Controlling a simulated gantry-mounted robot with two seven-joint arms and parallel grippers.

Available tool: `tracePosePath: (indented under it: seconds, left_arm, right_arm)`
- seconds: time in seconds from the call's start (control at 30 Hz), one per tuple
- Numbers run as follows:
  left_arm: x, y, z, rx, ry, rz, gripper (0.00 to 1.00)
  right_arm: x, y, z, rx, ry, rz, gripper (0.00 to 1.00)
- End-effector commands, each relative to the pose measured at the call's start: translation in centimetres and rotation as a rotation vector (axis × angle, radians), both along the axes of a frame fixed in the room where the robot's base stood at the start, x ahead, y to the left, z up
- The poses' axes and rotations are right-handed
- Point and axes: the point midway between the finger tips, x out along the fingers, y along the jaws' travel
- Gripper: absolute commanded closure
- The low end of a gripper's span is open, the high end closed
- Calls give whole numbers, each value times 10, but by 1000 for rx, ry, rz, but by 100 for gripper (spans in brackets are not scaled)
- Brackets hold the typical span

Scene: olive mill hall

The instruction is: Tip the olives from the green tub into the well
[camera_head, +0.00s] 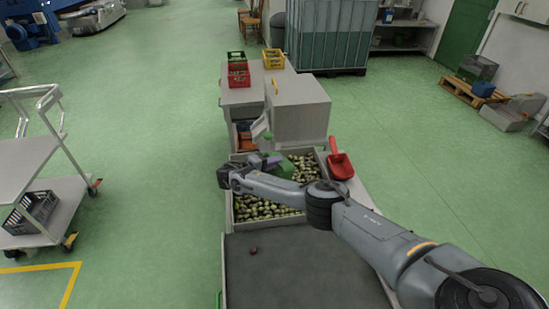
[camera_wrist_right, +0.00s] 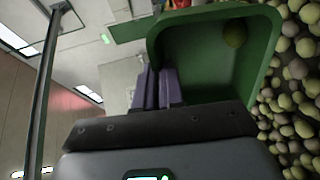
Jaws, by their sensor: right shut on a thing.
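The green tub (camera_head: 284,168) is held over the well (camera_head: 232,214), a pale-rimmed bay full of green and dark olives (camera_head: 262,207). My right gripper (camera_head: 268,162) is shut on the tub's wall. In the right wrist view its purple fingers (camera_wrist_right: 158,88) pinch the tub's edge, and the tub (camera_wrist_right: 205,65) looks tilted. One olive (camera_wrist_right: 235,33) shows inside the tub; the rest of its visible inside is bare. Loose olives (camera_wrist_right: 293,90) lie beside and beyond the tub. My right forearm hides part of the well. My left gripper is in neither view.
A red scoop (camera_head: 340,165) lies at the well's right edge. One dark olive (camera_head: 253,250) lies on the dark surface (camera_head: 300,275) in front. A trolley stands left.

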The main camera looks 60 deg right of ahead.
Motion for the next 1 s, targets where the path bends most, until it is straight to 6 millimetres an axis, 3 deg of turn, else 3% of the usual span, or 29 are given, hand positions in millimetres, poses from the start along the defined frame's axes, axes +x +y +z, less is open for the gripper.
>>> tracePosePath:
  seconds: [0.03,1.0]
  left_arm:
    - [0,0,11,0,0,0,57]
    - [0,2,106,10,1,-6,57]
  right_arm:
    - [0,0,6,22,-7,0,100]
    - [0,0,27,460,-164,-2,100]
